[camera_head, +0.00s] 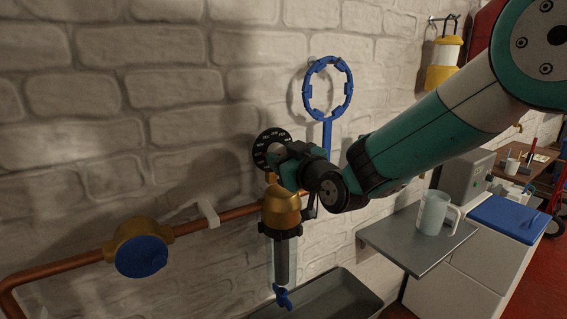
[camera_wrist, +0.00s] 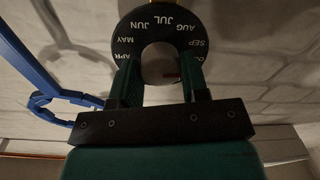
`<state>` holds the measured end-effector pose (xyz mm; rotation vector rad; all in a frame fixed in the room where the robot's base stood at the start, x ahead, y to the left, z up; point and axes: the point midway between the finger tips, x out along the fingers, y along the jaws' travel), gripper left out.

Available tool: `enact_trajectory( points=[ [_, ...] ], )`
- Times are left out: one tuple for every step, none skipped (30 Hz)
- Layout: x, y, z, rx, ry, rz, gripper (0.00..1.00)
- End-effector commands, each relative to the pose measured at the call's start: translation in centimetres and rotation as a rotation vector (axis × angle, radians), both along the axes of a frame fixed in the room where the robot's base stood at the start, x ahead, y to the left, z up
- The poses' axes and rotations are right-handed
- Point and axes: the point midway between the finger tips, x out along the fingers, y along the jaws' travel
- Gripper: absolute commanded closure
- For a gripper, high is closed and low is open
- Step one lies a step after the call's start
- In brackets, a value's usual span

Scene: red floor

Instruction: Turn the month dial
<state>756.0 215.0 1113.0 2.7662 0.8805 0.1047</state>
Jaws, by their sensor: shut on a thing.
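The month dial (camera_head: 264,147) is a black disc with white month names, standing against the brick wall above a brass filter body (camera_head: 281,208). In the wrist view the dial (camera_wrist: 165,32) shows APR, MAY, JUN, JUL, AUG and SEP around its curved face. My gripper (camera_head: 284,166) is at the dial and hides its lower right part in the head view. In the wrist view the two green fingers of my gripper (camera_wrist: 160,72) reach the dial from either side and are shut on it. The exact contact at the fingertips is hard to see.
A blue ring wrench (camera_head: 328,103) hangs on the wall just right of the dial. A copper pipe (camera_head: 190,229) with a blue-capped brass fitting (camera_head: 141,256) runs left. A grey trough (camera_head: 330,300) lies below. A jug (camera_head: 432,213) stands on a shelf (camera_head: 400,238) at right.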

Motion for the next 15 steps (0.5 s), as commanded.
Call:
enact_trajectory(
  points=[
    [0.01,-0.04,-0.44,-0.022,-0.021,-0.001,0.82],
    [0.01,-0.04,-0.49,-0.037,-0.032,-0.001,0.82],
    [0.02,-0.05,-0.56,-0.062,-0.049,-0.001,0.82],
    [0.01,-0.04,-0.58,-0.081,-0.062,-0.001,0.82],
    [0.02,-0.05,-0.56,-0.102,-0.078,-0.001,0.82],
    [0.04,-0.05,-0.62,-0.132,-0.096,-0.001,0.82],
    [0.04,-0.06,-0.61,-0.154,-0.113,-0.002,0.82],
    [0.04,-0.07,-0.60,-0.176,-0.128,-0.002,0.82],
    [0.04,-0.07,-0.64,-0.208,-0.149,-0.001,0.82],
    [0.03,-0.07,-0.63,-0.232,-0.164,-0.001,0.82],
    [0.03,-0.08,-0.60,-0.256,-0.180,-0.001,0.82],
    [0.04,-0.07,-0.57,-0.288,-0.203,-0.001,0.82],
    [0.05,-0.08,-0.56,-0.312,-0.218,-0.001,0.82],
    [0.05,-0.09,-0.52,-0.335,-0.234,-0.001,0.82],
    [0.05,-0.10,-0.52,-0.367,-0.255,-0.002,0.82]
  ],
)
